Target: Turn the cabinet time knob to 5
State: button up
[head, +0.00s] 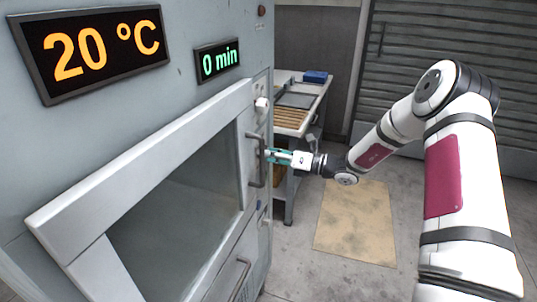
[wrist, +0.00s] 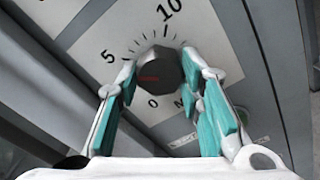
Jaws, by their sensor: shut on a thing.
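The dark faceted time knob (wrist: 160,72) sits on a pale dial plate in the wrist view. The dial marks 0 (wrist: 152,102), 5 (wrist: 108,56) and 10 (wrist: 169,10) are visible around it. A faint red mark shows on the knob's face; its exact pointing is hard to tell. My gripper (wrist: 158,76) has its teal-padded fingers on both sides of the knob and is shut on it. In the head view my gripper (head: 268,156) is at the cabinet's right front edge, by the door handle, with the knob hidden. The time display (head: 218,60) reads 0 min.
The temperature display (head: 93,49) reads 20 °C. A vertical door handle (head: 254,161) stands close to my gripper. A white knob (head: 262,104) is above it. A workbench (head: 303,105) stands behind, and a tan mat (head: 356,222) lies on open floor.

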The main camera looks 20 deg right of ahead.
jog(key=shift+m, duration=0.6)
jog(key=o, duration=1.2)
jog(key=shift+c, duration=0.2)
jog(key=v, duration=1.2)
